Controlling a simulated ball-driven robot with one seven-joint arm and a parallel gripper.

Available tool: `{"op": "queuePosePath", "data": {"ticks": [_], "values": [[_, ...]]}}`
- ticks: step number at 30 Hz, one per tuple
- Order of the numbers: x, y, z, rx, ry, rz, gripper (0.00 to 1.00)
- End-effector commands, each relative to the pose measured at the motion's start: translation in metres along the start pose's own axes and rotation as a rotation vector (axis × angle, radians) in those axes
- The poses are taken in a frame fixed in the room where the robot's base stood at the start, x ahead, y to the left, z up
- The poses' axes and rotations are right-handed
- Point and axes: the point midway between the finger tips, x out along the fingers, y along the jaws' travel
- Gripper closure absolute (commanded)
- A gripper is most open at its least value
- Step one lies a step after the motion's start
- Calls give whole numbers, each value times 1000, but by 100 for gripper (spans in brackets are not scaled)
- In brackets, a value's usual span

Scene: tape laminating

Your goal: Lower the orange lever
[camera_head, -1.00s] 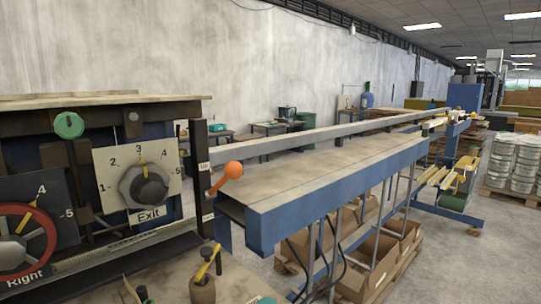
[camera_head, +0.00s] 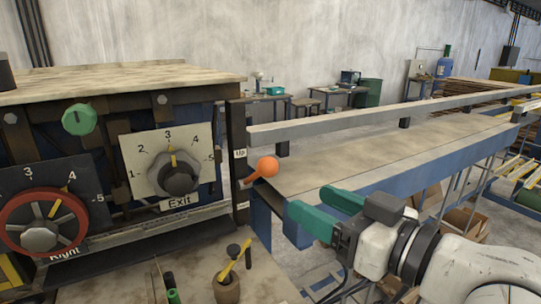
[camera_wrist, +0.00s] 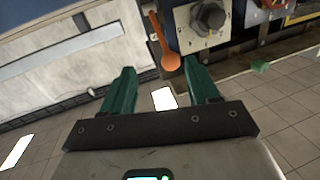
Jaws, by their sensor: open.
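The orange lever (camera_head: 262,169) sticks out beside the label "Up" at the right edge of the machine, with its ball end raised to the right. My gripper (camera_head: 318,208) has green fingers, spread apart and empty. In the head view it is to the right of and below the lever, in front of the blue-sided table. In the wrist view the lever (camera_wrist: 166,50) lies ahead of my gripper (camera_wrist: 158,78), its ball near the right finger's tip. I cannot tell whether they touch.
The machine front carries an Exit dial (camera_head: 178,176), a red-ringed Right dial (camera_head: 42,225) and a green knob (camera_head: 79,120). A long blue-sided table (camera_head: 360,158) extends right. A brown pot (camera_head: 227,288) with tools stands at the lower front.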

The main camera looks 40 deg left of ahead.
Motion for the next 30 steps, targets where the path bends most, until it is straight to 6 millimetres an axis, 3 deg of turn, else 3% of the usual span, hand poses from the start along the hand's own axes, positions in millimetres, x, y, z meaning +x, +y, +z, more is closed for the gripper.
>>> {"op": "queuePosePath", "data": {"ticks": [1, 5, 11, 21, 30], "values": [[5, -6, -14, -15, 13, -23, 40], [13, -14, -24, -27, 28, -50, 40], [38, -16, -26, -26, 27, -53, 40], [97, -18, -27, -25, 26, -50, 40], [117, -19, -26, -27, 27, -48, 40]]}}
